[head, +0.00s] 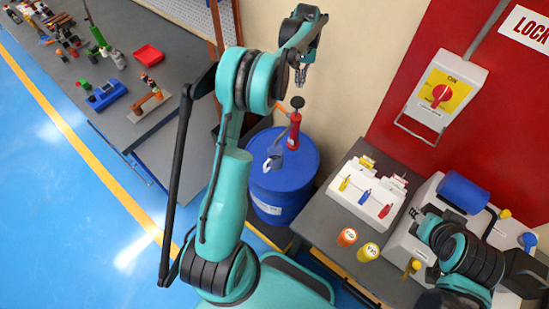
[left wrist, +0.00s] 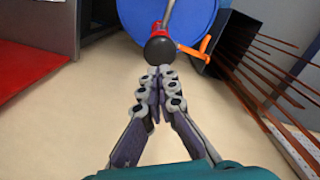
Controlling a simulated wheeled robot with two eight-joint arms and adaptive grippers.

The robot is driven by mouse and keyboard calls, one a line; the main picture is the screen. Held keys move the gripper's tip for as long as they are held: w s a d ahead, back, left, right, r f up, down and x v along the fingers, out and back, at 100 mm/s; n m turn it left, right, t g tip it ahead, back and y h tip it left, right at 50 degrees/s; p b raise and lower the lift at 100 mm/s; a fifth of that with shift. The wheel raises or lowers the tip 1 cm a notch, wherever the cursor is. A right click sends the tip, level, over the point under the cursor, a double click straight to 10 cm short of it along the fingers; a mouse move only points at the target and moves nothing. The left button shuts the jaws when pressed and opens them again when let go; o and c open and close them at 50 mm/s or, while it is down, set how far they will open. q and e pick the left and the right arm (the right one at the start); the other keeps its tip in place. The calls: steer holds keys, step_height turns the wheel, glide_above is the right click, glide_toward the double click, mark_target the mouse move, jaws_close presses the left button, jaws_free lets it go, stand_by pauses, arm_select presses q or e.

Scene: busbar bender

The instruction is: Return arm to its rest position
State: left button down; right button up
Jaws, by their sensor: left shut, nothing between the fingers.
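My left arm rises through the middle of the head view and bends over at the top. Its gripper (head: 300,77) points down, shut and empty, above the black knob of a red hand pump (head: 295,130) on a blue drum. In the left wrist view the fingers of my left gripper (left wrist: 157,75) meet with nothing between them. The pump's round black knob (left wrist: 160,50) shows just beyond the fingertips; I cannot tell the exact gap. My right arm is at the lower right over the machine; its gripper is too small and partly hidden to read.
The blue drum (head: 283,185) stands by the wall. A red-handled switch box (head: 441,93) hangs on the red panel. A tool-covered table (head: 150,30) is at left; blue floor is open.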

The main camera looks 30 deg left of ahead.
arm_select(q)
steer(key=shift+r, duration=0.2)
stand_by(0.4)
steer(key=s+d+r+m+t+b, duration=0.1)
steer(key=s+d+r+t+b, duration=0.1)
steer(key=s+d+b, duration=0.4)
steer(key=s+d+r+m+t+b, duration=0.1)
steer(key=s+d+r+b, duration=0.15)
steer(key=s, duration=0.55)
steer(key=s+d+f+m+t+b, duration=0.1)
steer(key=s+d+f+t+b, duration=0.1)
steer(key=s+f, duration=0.3)
steer(key=s+d+f+m+t+b, duration=0.1)
steer(key=s+d+f+b, duration=0.3)
steer(key=s, duration=0.9)
steer(key=shift+s+d+f+t+b, duration=0.15)
steer(key=shift+f+t+b, duration=0.4)
steer(key=shift+f, duration=0.4)
